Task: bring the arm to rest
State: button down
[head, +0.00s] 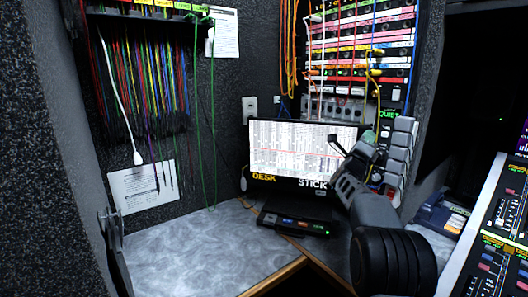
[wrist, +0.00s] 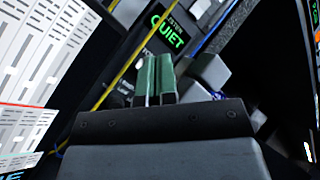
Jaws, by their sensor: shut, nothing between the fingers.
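My arm (head: 372,212) reaches up from the lower right of the head view, in front of the right edge of the monitor. My gripper (head: 369,138) is at its upper end, small and partly lost against the clutter behind. In the wrist view my gripper (wrist: 155,62) shows two green fingers side by side, shut with nothing between them. No object is held. The fingers point toward a dark panel with a lit green QUIET sign (wrist: 167,28). I cannot tell how far off it is.
A monitor (head: 304,150) stands on the grey desk (head: 190,250), with a black box (head: 295,223) before it. Patch panels with cables (head: 362,50) rise behind my gripper. A mixing console (head: 500,235) is at the right. The desk's left part is clear.

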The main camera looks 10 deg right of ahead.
jog(key=a+r+n+t+y+p, duration=0.45)
jog(key=a+n+y+p, duration=0.25)
jog(key=a+n+y, duration=0.4)
jog(key=s+a+n+g+y+p, duration=0.45)
jog(key=a+n+y+p, duration=0.2)
jog(key=n, duration=0.25)
jog(key=s+a+f+n+g+y+p, duration=0.1)
jog(key=s+a+f+n+g+p, duration=0.2)
jog(key=s, duration=0.6)
jog(key=s+a+f+n+g+p, duration=0.3)
jog(key=s+n, duration=0.4)
jog(key=s, duration=0.3)
jog(key=s+a+f+n+g+y+p, duration=0.1)
jog(key=s+a+f+n+g+p, duration=0.2)
jog(key=s, duration=0.7)
jog(key=a+n+g+p, duration=0.1)
jog(key=g, duration=0.1)
jog(key=shift+a+n+g+y, duration=0.3)
jog(key=shift+a+n+y, duration=0.05)
jog(key=shift+a+n, duration=0.05)
